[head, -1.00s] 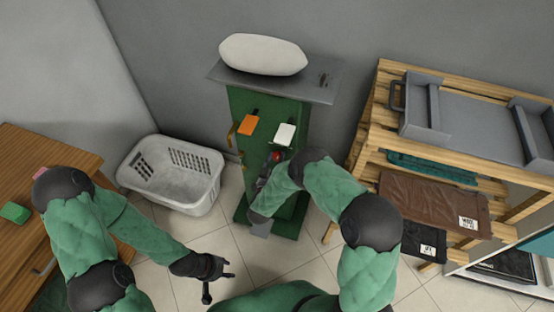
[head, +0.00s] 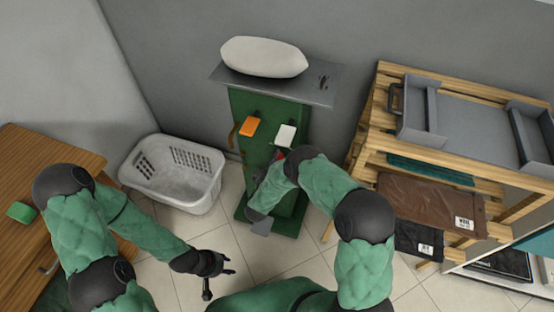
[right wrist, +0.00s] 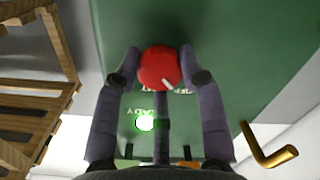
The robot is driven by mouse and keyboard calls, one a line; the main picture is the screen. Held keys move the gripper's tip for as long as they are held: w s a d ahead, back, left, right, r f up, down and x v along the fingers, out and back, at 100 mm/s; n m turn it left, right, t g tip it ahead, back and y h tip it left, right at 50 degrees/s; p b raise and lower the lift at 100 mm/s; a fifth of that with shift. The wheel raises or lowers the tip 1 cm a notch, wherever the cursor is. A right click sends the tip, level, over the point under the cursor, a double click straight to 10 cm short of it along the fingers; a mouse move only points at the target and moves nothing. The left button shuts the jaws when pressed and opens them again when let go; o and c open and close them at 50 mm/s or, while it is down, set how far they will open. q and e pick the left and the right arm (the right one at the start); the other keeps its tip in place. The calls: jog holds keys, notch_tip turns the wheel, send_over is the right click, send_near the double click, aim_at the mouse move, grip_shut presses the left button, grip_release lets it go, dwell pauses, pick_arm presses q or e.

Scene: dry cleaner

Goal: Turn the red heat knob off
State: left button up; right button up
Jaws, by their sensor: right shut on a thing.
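The red heat knob (right wrist: 158,67) is on the green front panel (right wrist: 240,60). A short white mark shows near its lower right edge in the right wrist view. My right gripper (right wrist: 160,74) has its two fingers on either side of the knob and is shut on it. In the head view only a sliver of red (head: 280,153) shows, since my right arm hides the rest of the knob and the gripper. My left gripper (head: 222,263) is open and empty, low over the floor.
A laundry basket (head: 180,195) stands left, a wooden rack (head: 372,125) right.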

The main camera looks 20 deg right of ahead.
jog(key=shift+s+f+n, duration=0.3)
jog(key=shift+f+n, duration=0.15)
jog(key=shift+n, duration=0.15)
jog(key=shift+s+f, duration=0.1)
jog(key=o, duration=1.1)
jog(key=shift+d, duration=0.1)
jog(key=shift+o, duration=0.2)
jog(key=shift+w+r, duration=0.25)
jog(key=shift+r, duration=0.05)
jog(key=f+v, duration=0.1)
jog(key=v, duration=1.1)
jog(key=shift+r, duration=0.5)
jog(key=shift+f, duration=0.1)
